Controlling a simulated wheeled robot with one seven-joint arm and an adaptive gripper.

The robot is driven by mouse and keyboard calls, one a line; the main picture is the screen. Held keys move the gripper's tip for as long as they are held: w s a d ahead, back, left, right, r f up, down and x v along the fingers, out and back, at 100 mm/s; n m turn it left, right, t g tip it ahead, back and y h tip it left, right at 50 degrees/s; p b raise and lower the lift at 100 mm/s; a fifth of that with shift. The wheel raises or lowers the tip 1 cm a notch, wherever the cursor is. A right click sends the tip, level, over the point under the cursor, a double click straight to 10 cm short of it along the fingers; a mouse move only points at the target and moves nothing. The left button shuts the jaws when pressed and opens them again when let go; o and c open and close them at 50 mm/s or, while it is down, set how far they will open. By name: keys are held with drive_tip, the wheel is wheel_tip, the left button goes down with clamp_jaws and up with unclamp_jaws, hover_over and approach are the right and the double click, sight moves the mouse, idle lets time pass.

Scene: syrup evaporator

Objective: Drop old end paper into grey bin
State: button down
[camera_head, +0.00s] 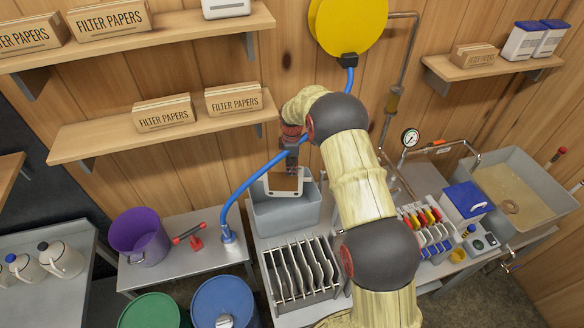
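The old end paper (285,184) is a brown sheet with a pale border. It hangs upright from my gripper (292,168), whose fingers meet its top edge and look shut on it. The grey bin (287,219) is an open box on the bench, directly below and around the paper in the picture. The paper's lower edge shows against the bin's opening; I cannot tell whether it is above the rim or inside. My arm comes down from the right and covers part of the bench beside the bin.
A rack of upright plates (301,268) stands in front of the bin. A blue hose (251,181) curves past my gripper on the left. A purple bucket (140,236) and a red-handled tool (190,234) are on the left table. A shelf (165,131) with filter-paper boxes is at upper left.

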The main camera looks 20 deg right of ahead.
sight(292, 180)
drive_tip(key=shift+f+b, duration=1.9)
drive_tip(key=shift+f, duration=1.65)
drive_tip(key=c, duration=2)
unclamp_jaws()
drive_tip(key=shift+o, duration=1)
drive_tip(key=shift+o, duration=0.8)
drive_tip(key=shift+r, duration=0.1)
drive_tip(key=shift+r+p, duration=1.55)
drive_tip(key=shift+r, duration=2.4)
